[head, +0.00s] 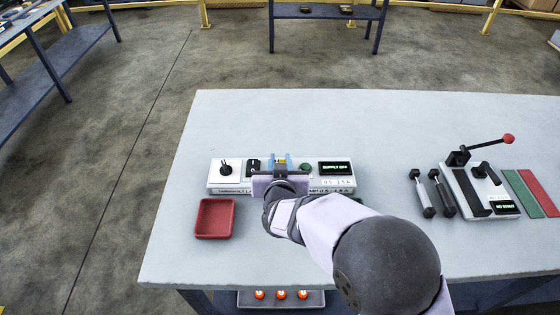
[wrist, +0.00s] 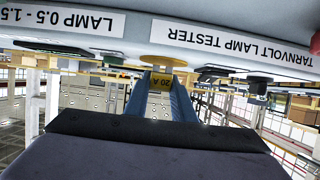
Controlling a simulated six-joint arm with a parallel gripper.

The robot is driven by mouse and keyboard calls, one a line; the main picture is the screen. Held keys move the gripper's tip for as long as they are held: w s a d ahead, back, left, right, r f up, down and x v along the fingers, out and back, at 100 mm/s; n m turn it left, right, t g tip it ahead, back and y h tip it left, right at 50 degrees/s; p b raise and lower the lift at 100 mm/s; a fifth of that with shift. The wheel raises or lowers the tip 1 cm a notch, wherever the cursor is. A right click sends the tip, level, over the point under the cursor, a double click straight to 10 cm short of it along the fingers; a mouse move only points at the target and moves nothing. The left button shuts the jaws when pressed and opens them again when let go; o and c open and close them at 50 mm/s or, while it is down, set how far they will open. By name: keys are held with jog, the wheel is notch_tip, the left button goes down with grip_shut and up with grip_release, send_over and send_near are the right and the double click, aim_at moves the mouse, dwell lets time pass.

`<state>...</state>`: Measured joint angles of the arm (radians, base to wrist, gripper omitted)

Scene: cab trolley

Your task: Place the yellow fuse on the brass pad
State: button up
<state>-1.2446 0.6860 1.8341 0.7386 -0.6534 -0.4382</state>
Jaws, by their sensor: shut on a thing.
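My gripper (head: 281,165) is over the middle of the white lamp tester (head: 335,183) in the head view. In the wrist view its blue fingers (wrist: 162,85) are shut on the yellow fuse (wrist: 161,82), marked "20 A". A round brass-coloured disc, seemingly the brass pad (wrist: 165,61), shows edge-on at the tester, right by the fuse. I cannot tell whether fuse and disc touch. In the head view the pad is hidden by my gripper, and only a hint of yellow shows between the fingers.
A red tray (head: 214,218) lies front left. The table's back is clear.

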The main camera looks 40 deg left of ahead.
jog(key=shift+f, duration=0.1)
jog(key=shift+f, duration=0.15)
jog(key=o, duration=1)
jog(key=shift+r, duration=0.2)
jog(key=b+v, duration=0.1)
jog(key=v, duration=1.1)
jog(key=shift+f, duration=0.1)
